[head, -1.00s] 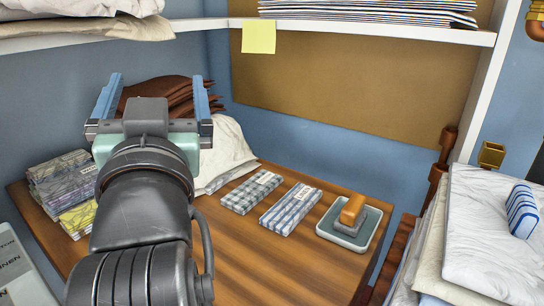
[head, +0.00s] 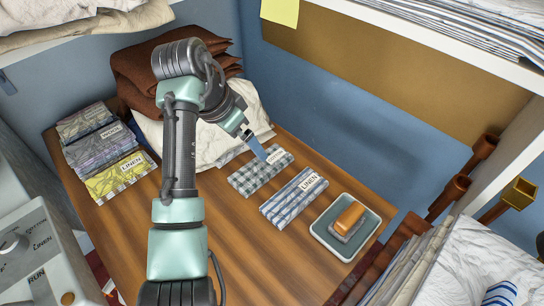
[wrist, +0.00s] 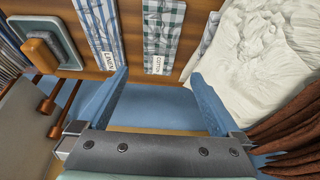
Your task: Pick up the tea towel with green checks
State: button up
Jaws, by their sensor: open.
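The tea towel with green checks (head: 258,172) lies folded flat on the wooden table, with a pale label at its far end. In the wrist view the towel (wrist: 163,28) appears ahead of the fingers, its label reading COTTON, and its upper end is cut off by the frame. My gripper (head: 256,148) is near the towel's far, labelled end in the head view; one blue finger shows clearly there. In the wrist view my gripper (wrist: 160,75) has its two blue fingers wide apart with nothing between them.
A blue-patterned LINEN towel (head: 293,198) lies right of the green one, then a tray (head: 318,229) with an orange-topped block (head: 348,216). White cloth (head: 215,138) and brown folded cloth (head: 130,72) lie left. A shelf (head: 440,38) overhangs the back.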

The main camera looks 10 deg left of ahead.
aim_at(262, 167)
jog(key=x, duration=0.7)
jog(key=b+x, duration=0.1)
jog(key=x, duration=0.3)
jog(key=shift+s+f, duration=0.2)
jog(key=shift+s, duration=0.1)
